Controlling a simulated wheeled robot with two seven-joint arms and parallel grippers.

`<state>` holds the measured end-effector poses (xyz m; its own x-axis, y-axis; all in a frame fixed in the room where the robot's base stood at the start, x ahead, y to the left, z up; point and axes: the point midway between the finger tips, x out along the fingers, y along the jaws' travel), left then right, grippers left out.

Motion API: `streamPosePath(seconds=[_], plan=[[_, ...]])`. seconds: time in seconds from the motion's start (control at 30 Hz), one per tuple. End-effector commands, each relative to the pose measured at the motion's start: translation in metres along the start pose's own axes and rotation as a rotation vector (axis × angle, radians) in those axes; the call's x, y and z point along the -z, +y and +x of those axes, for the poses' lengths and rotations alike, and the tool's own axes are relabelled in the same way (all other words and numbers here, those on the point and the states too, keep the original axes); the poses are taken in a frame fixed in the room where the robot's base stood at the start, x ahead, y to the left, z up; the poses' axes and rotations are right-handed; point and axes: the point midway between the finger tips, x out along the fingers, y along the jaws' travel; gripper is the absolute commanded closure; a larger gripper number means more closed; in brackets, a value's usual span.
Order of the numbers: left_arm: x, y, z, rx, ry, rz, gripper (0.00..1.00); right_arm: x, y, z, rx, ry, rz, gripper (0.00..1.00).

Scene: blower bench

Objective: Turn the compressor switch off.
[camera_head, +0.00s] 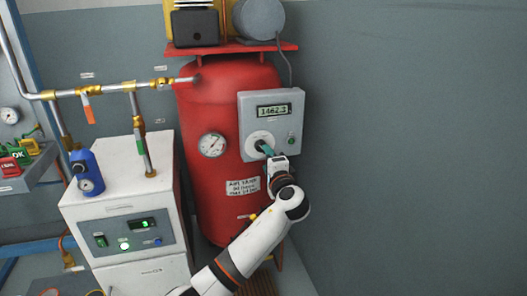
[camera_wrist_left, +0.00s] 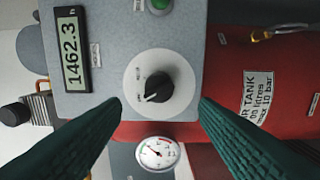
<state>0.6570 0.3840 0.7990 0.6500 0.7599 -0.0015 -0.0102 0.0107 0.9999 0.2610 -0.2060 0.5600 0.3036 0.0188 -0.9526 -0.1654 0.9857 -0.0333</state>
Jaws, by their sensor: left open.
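The compressor switch is a black rotary knob (camera_wrist_left: 153,85) on a round white dial (camera_wrist_left: 140,84). Its white mark points to the lower left in the left wrist view; the small dial labels are too blurred to read. The dial (camera_head: 252,139) sits on the grey control box (camera_head: 285,129) on the red tank (camera_head: 190,115). My left gripper (camera_head: 266,149) is at the dial in the head view, its teal fingers partly covering the knob. In the left wrist view the fingers (camera_wrist_left: 160,106) are spread apart, one on each side of the knob, with gaps between. My right gripper is not in view.
The box has a display (camera_head: 273,110) reading 1462.3 and a green button (camera_wrist_left: 160,4). A pressure gauge (camera_head: 212,144) is on the tank. A white cabinet (camera_head: 117,190) with pipes stands left; bare wall (camera_head: 420,130) is on the right.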

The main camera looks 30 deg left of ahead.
Motion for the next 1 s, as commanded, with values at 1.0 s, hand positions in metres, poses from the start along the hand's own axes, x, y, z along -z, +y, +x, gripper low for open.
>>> streamPosePath(seconds=[1.0], plan=[[0.002, -0.007, -0.062, 0.017, -0.003, -0.007, 0.45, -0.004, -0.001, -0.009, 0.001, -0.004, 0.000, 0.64]])
